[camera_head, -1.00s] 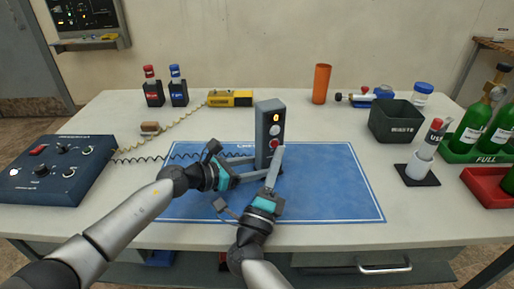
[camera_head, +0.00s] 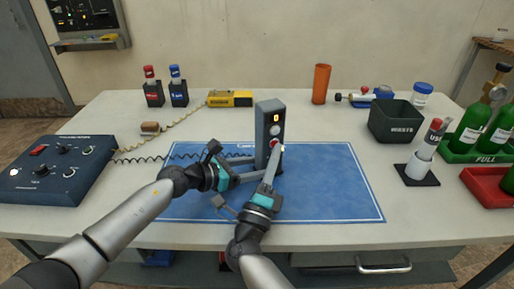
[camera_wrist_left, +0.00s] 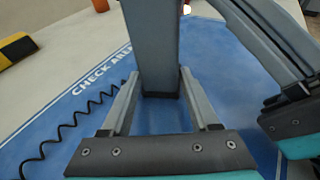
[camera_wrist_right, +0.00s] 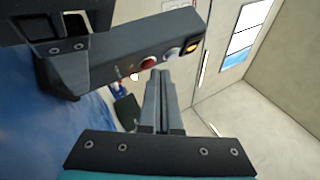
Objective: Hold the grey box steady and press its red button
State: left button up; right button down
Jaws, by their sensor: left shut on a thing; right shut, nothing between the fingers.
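The grey box (camera_head: 263,132) stands upright on the blue mat (camera_head: 330,185). Its front has a lit orange display (camera_head: 276,118), a pale round button (camera_head: 275,130) and the red button (camera_wrist_right: 147,62) below. My left gripper (camera_head: 262,175) is shut on the lower part of the box; the left wrist view shows a finger on each side of it (camera_wrist_left: 152,45). My right gripper (camera_head: 278,150) is shut and empty, its fingertips just in front of the red button. In the right wrist view the fingertips (camera_wrist_right: 163,75) lie close beside it; I cannot tell whether they touch.
A blue control panel (camera_head: 55,170) with a coiled cable is at left. A yellow device (camera_head: 230,98) and an orange cup (camera_head: 321,84) stand behind. The mat's right part is clear.

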pick_arm(q)
jog(key=shift+s+d+r, duration=0.1)
jog(key=shift+r, duration=0.1)
pick_arm(e)
jog(key=shift+w, duration=0.25)
dwell(0.6)
jog(key=shift+s+f, duration=0.1)
pick_arm(q)
jog(key=shift+w+f, duration=0.15)
jog(key=shift+w, duration=0.05)
pick_arm(e)
jog(key=shift+s+d+f, duration=0.25)
jog(key=shift+s+f, duration=0.05)
jog(key=shift+f, duration=0.15)
jog(key=shift+s+d, duration=0.1)
jog(key=shift+s, duration=0.2)
pick_arm(q)
jog(key=shift+c, duration=0.2)
pick_arm(e)
jog(key=s, duration=0.1)
jog(key=s+d, duration=0.1)
jog(key=s, duration=0.3)
jog(key=shift+d+r, duration=0.3)
jog(key=shift+d, duration=0.05)
